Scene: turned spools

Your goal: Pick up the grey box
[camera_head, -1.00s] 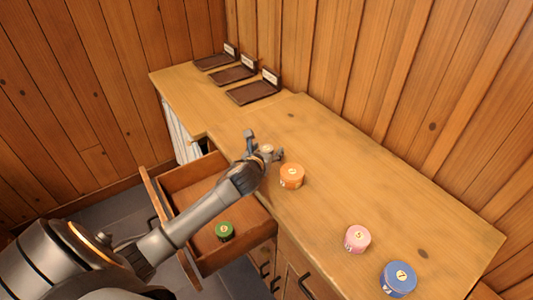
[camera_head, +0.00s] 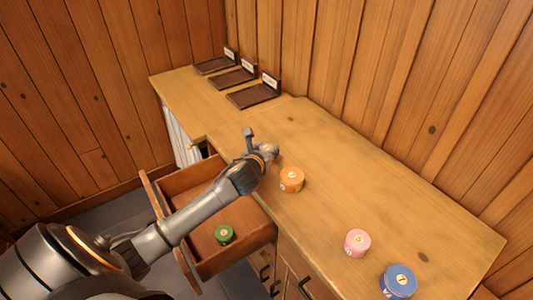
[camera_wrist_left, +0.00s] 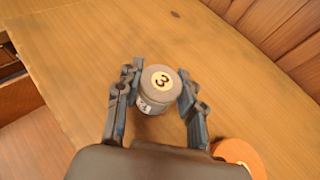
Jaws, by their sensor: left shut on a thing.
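The grey box (camera_wrist_left: 158,88) is a small round tub with a cream lid label reading 3. In the left wrist view it sits between the two fingers of my left gripper (camera_wrist_left: 160,92), which is shut on it. In the head view my left gripper (camera_head: 268,152) is over the near part of the wooden counter (camera_head: 330,160), and its fingers largely hide the grey box. I cannot tell whether the box touches the counter. My right gripper is not in view.
An orange tub (camera_head: 291,180) stands close beside my left gripper. A pink tub (camera_head: 357,243) and a blue tub (camera_head: 398,281) stand farther right. An open drawer (camera_head: 258,226) below my arm holds a green tub (camera_head: 225,235). Several dark labelled trays (camera_head: 254,95) are at the back.

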